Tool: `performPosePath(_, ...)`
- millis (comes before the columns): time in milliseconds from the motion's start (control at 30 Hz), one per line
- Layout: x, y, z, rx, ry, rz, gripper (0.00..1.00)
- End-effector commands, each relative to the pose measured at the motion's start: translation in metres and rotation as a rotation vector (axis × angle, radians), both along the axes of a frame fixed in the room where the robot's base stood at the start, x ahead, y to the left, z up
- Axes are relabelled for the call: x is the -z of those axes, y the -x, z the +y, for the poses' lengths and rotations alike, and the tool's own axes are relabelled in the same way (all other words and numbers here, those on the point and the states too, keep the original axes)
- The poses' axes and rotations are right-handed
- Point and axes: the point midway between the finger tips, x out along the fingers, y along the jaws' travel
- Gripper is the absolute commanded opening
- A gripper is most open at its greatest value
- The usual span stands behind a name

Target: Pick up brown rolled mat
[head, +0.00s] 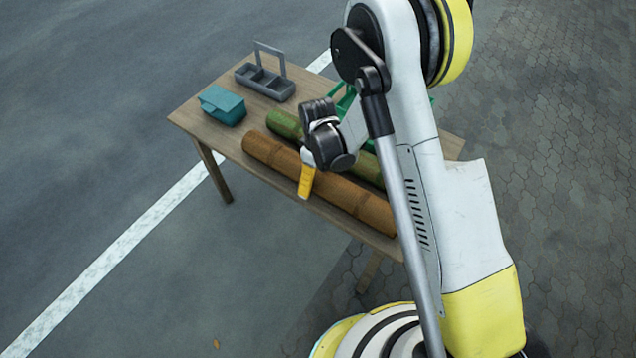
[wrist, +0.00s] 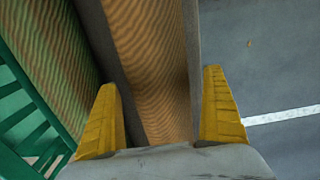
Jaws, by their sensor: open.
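The brown rolled mat (head: 345,194) lies lengthwise along the near edge of the wooden table in the head view. In the wrist view the brown rolled mat (wrist: 152,62) runs up the picture between my two yellow fingers. My gripper (head: 306,182) is over the mat's middle in the head view, where its yellow finger hides part of the mat. In the wrist view my gripper (wrist: 163,105) is open, one finger on each side of the mat. I cannot tell whether either finger touches it.
A green rolled mat (head: 285,124) lies behind the brown one, partly hidden by my arm. A green crate (wrist: 28,118) stands beside it. A teal box (head: 222,105) and a grey caddy (head: 266,82) stand at the table's (head: 200,132) far left. Open ground lies in front.

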Motion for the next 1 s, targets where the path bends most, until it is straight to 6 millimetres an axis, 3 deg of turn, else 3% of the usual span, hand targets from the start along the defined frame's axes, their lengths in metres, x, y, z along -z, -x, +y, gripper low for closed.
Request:
performPosePath(100,0.015,0.0,0.0,0.001,0.0,0.0,0.97)
performPosePath(300,0.013,0.0,0.0,0.001,0.0,0.0,0.97)
performPosePath(533,0.013,0.0,0.0,0.001,0.0,0.0,0.29)
performPosePath(833,0.011,0.0,0.0,0.001,0.0,0.0,0.29)
performPosePath(1000,-0.002,0.0,0.0,0.001,0.0,0.0,0.29)
